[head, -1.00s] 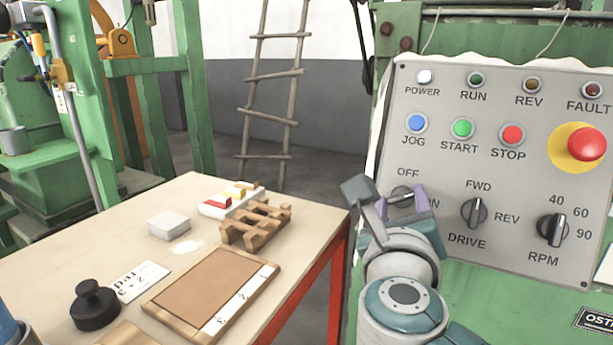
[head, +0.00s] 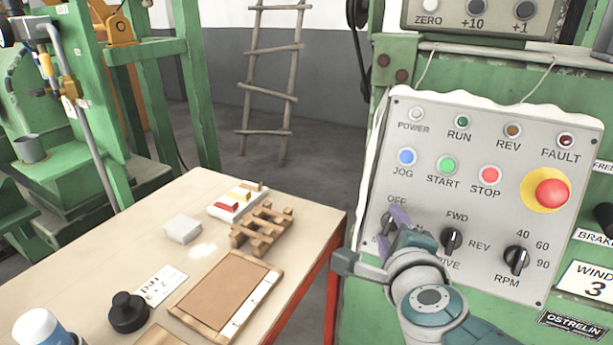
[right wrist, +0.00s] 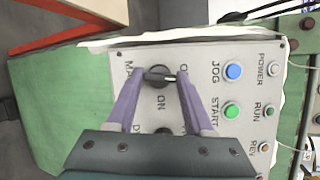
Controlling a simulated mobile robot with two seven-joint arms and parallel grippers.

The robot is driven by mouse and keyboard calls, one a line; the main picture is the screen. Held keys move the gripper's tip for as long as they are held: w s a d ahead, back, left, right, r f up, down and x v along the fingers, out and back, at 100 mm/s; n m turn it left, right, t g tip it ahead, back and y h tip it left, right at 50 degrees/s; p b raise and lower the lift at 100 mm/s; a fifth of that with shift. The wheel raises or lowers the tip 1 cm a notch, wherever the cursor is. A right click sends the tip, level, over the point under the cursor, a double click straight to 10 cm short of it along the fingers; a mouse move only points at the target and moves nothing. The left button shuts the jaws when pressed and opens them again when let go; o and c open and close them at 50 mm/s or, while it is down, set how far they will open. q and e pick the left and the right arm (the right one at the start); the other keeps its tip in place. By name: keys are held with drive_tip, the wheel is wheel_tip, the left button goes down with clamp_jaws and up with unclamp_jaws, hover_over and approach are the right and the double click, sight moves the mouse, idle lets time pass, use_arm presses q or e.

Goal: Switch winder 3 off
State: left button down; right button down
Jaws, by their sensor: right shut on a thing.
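The grey winder 3 control panel (head: 470,200) fills the right of the head view; a "WIND… 3" plate (head: 592,281) is beside it. My right gripper (head: 392,222) is at the OFF/ON main switch at the panel's lower left. In the right wrist view, its purple fingers (right wrist: 158,80) are shut on the dark switch knob (right wrist: 158,76). The knob's white mark lies toward the partly covered OFF label. The power lamp (head: 416,114) looks dull grey. The fingers partly cover the knob in the head view. My left gripper is not in view.
The DRIVE knob (head: 452,239) and RPM knob (head: 516,260) are right of my gripper. The red stop mushroom (head: 552,193) is at the panel's right. A table (head: 205,190) with a wooden tray (head: 205,328) and other items stands left. Floor shows between table and ladder (head: 268,75).

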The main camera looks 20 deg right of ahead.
drive_tip(key=shift+r+n+p, duration=0.1)
drive_tip(key=shift+n+p, duration=0.65)
drive_tip(key=shift+n, duration=0.15)
drive_tip(key=shift+g+y, duration=0.3)
drive_tip(key=shift+c, duration=1.4)
unclamp_jaws()
drive_tip(key=shift+s+a+r+p, duration=0.1)
drive_tip(key=shift+s+p, duration=0.15)
drive_tip(key=shift+p, duration=0.05)
drive_tip(key=p+v, duration=0.3)
drive_tip(key=v, duration=0.6)
drive_tip(key=shift+s, duration=0.15)
